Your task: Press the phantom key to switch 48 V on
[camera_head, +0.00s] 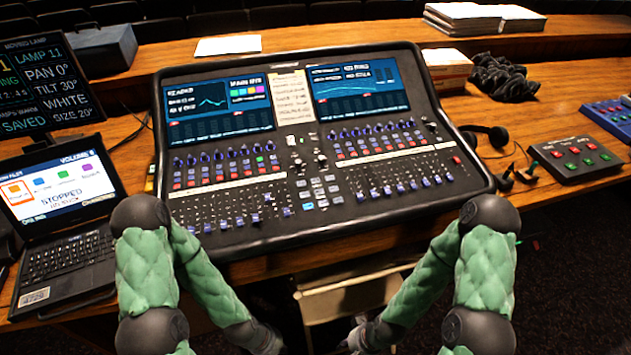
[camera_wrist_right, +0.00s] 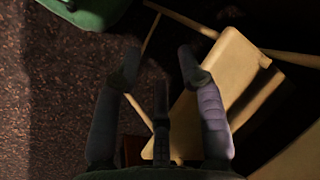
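The mixing console (camera_head: 322,225) stands on the wooden desk, with two lit screens above rows of small knobs, coloured keys and faders. The lettering is too small for me to tell which key is the phantom key. My left gripper (camera_head: 268,343) is low in the head view, below the console's front edge and apart from it; its fingers do not show clearly. My right gripper (camera_head: 357,338) is also low in front of the desk, away from the console. In the right wrist view it (camera_wrist_right: 160,65) is open, with nothing between its fingers.
A laptop (camera_head: 72,255) and a dark monitor (camera_head: 45,85) stand left of the console. Headphones (camera_head: 490,135) and a small button box (camera_head: 575,160) lie to the right. A pale wooden chair (camera_wrist_right: 225,65) is below, close to my right gripper.

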